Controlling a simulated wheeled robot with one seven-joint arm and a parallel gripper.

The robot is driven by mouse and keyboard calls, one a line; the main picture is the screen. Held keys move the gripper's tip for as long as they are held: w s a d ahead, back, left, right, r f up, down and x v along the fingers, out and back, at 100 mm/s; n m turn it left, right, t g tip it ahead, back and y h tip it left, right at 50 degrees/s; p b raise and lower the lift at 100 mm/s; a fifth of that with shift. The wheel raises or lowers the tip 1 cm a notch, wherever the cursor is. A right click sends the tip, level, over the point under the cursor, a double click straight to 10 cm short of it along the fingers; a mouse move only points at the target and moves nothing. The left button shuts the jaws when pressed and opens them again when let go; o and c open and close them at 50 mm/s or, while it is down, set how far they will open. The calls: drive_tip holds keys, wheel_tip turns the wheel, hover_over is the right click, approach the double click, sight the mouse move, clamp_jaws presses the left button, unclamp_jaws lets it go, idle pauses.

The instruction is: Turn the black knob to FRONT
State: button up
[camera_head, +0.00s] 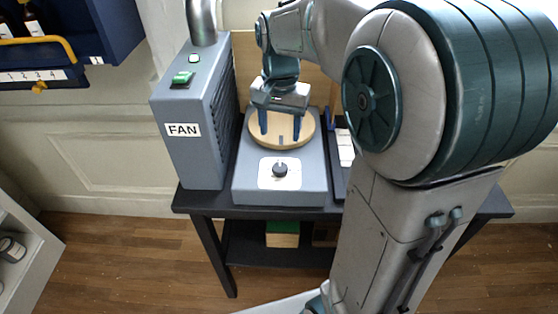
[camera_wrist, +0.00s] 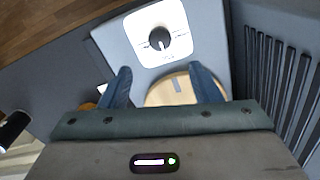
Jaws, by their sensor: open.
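The black knob (camera_head: 280,170) sits on a white square plate (camera_head: 268,183) on the sloped front of a grey box (camera_head: 250,193). In the wrist view the knob (camera_wrist: 159,39) has a pale pointer line, and the small lettering around it is too small to read. A round wooden disc (camera_head: 262,138) lies on top of the box behind the knob. My gripper (camera_head: 281,138) is above the disc, fingers pointing down, open and empty. In the wrist view its two blue fingers (camera_wrist: 163,80) stand apart, with the knob beyond them, not touched.
A tall grey box marked FAN (camera_head: 183,130) with a green switch (camera_head: 182,78) stands close on the left. A dark tray with white cards (camera_head: 345,148) is on the right. All stand on a black table (camera_head: 195,202). Space in front of the knob is clear.

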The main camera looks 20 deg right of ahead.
sight(280, 167)
wheel_tip(280, 167, down, 12)
drive_tip(key=shift+r, duration=0.25)
drive_tip(key=c, duration=1)
